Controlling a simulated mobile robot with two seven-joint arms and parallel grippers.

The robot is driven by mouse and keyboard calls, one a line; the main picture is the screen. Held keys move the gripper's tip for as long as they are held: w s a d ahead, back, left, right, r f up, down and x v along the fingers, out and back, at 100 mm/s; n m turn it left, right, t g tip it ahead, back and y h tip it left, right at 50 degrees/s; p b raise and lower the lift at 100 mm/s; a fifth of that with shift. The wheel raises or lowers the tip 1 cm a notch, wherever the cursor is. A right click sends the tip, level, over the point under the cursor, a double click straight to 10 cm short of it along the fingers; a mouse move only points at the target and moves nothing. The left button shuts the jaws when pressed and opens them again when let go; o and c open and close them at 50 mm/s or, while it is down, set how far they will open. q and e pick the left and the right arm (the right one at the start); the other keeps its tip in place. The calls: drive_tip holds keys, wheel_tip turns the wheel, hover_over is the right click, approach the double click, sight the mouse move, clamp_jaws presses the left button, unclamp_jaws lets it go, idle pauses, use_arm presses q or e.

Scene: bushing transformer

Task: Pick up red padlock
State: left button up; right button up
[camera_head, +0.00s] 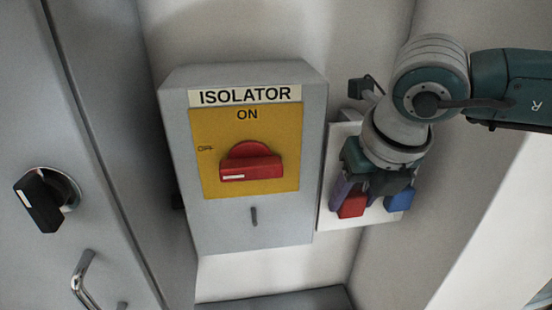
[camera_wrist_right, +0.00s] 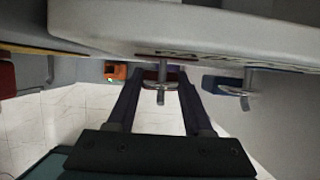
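The red padlock (camera_head: 352,206) hangs on the white board (camera_head: 335,222) to the right of the isolator box. My right gripper (camera_head: 358,190) is in front of the board, pointing down at this padlock and covering its upper part. In the right wrist view, the two dark fingers (camera_wrist_right: 160,78) stand apart, one on each side of the dark red padlock (camera_wrist_right: 151,75) and a metal peg (camera_wrist_right: 161,96). Whether the fingers touch the padlock cannot be told. My left gripper is not in view.
A blue padlock (camera_head: 400,200) hangs close on the right of the red one, on its own peg. The grey isolator box (camera_head: 225,225) with a red switch (camera_head: 250,165) juts out on the left. A cabinet door (camera_head: 100,150) stands further left.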

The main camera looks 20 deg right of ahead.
clamp_jaws()
drive_tip(key=shift+r, duration=0.1)
idle(0.3)
drive_tip(key=shift+r+b, duration=0.4)
drive_tip(key=shift+b, duration=0.45)
drive_tip(key=shift+s+r, duration=0.2)
drive_tip(key=shift+s, duration=0.05)
drive_tip(key=s+a+p, duration=0.1)
drive_tip(key=s+a, duration=0.1)
drive_tip(key=s, duration=0.6)
drive_tip(key=s+a+r+p, duration=0.1)
drive_tip(key=s+a, duration=0.1)
drive_tip(key=s, duration=0.7)
drive_tip(key=shift+r, duration=0.25)
drive_tip(key=shift+a, duration=0.1)
